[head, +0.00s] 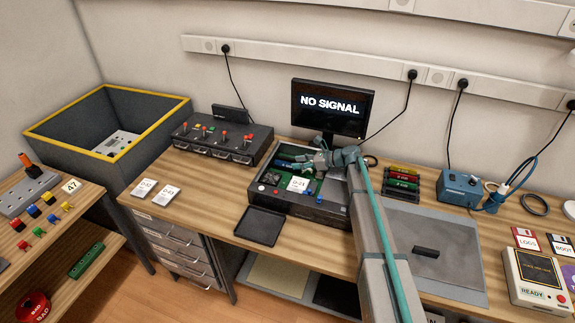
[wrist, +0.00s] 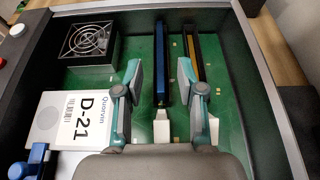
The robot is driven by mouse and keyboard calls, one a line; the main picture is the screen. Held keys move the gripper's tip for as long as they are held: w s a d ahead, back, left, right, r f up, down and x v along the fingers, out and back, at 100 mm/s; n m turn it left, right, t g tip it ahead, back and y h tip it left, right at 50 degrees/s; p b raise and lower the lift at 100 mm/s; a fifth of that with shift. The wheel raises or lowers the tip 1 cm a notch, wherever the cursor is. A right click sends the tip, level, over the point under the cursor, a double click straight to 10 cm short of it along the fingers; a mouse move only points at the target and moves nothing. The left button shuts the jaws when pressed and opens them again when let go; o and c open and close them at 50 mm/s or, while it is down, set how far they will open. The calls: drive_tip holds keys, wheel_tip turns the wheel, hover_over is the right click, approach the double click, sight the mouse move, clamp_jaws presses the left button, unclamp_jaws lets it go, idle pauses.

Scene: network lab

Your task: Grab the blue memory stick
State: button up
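The blue memory stick (wrist: 160,65) stands on edge in a slot of the green circuit board (wrist: 120,72) inside the open case (wrist: 228,30). My gripper (wrist: 159,70) is open, with one finger on each side of the stick in the wrist view. A gap shows between each finger and the stick, and contact is not visible. The stick's near end is by a white latch (wrist: 161,128).
A fan (wrist: 88,42) and a drive labelled D-21 (wrist: 82,125) are at left. A rack of coloured sticks (head: 402,180) stands right of the case. An empty black tray (head: 260,226) lies in front.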

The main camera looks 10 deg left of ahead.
sight(287, 166)
drive_tip(key=x, duration=0.3)
drive_tip(key=shift+a+p, duration=0.1)
drive_tip(key=shift+p, duration=0.3)
clamp_jaws()
